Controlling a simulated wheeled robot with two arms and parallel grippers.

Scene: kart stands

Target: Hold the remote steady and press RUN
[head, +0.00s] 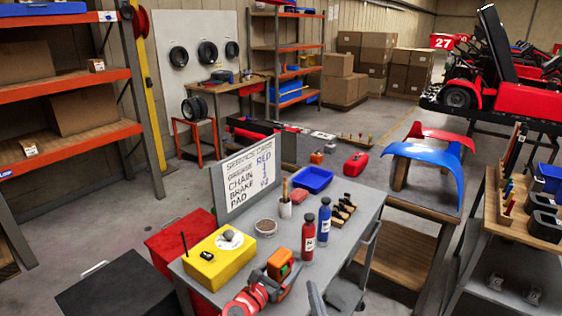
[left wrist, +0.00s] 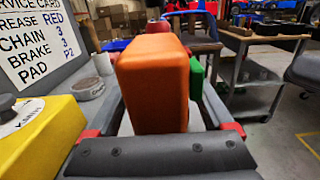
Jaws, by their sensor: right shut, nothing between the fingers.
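No RUN lettering is readable.
A yellow box (head: 212,262) stands left of the remote. Red (head: 308,238) and blue (head: 324,222) bottles stand behind it.

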